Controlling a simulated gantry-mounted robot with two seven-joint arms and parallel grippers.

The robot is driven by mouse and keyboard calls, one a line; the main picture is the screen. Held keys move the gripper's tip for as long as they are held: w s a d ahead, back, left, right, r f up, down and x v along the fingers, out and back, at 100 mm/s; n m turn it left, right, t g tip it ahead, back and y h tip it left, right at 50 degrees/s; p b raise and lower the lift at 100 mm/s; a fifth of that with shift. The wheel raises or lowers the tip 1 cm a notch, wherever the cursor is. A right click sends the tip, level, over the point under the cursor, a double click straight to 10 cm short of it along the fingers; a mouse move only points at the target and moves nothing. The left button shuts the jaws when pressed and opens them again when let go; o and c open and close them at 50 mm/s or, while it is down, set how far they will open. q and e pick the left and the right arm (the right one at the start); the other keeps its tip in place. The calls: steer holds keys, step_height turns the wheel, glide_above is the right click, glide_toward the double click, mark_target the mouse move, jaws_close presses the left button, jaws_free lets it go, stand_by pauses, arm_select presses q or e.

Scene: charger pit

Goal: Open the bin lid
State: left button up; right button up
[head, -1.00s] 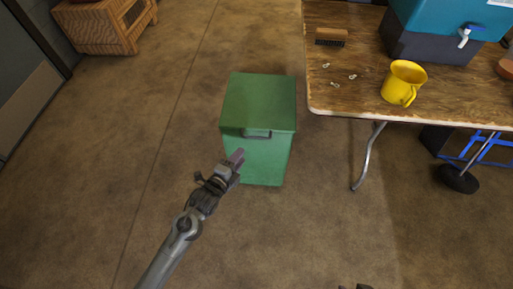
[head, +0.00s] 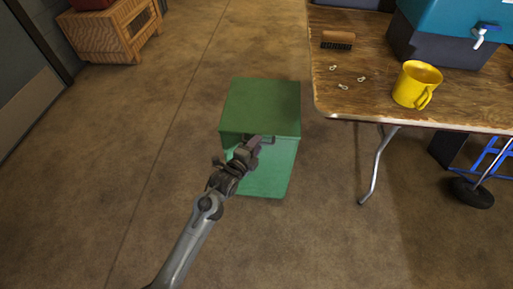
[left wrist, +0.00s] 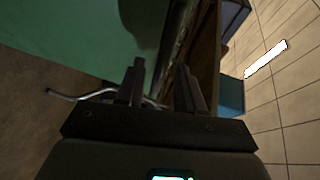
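The green bin (head: 268,180) stands on the floor left of the table in the head view, its lid (head: 260,103) lying flat and closed on top. My left gripper (head: 257,145) is at the upper front of the bin, just below the lid's front edge, and covers most of the lid handle. In the left wrist view, the two fingers (left wrist: 160,82) are apart with no object clearly held between them, and the green bin surface (left wrist: 60,35) fills the upper left. Whether the fingers touch the handle cannot be told. My right gripper is not in view.
A wooden table (head: 360,100) with a yellow mug (head: 416,84), a brush (head: 338,40) and a teal cooler (head: 447,30) stands to the right. A wooden crate (head: 115,33) is at the upper left. The floor left of the bin is clear.

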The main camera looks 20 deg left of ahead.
arm_select(q)
steer(key=shift+w+f, duration=0.1)
steer(key=shift+w, duration=0.15)
jaws_close()
stand_by(0.3)
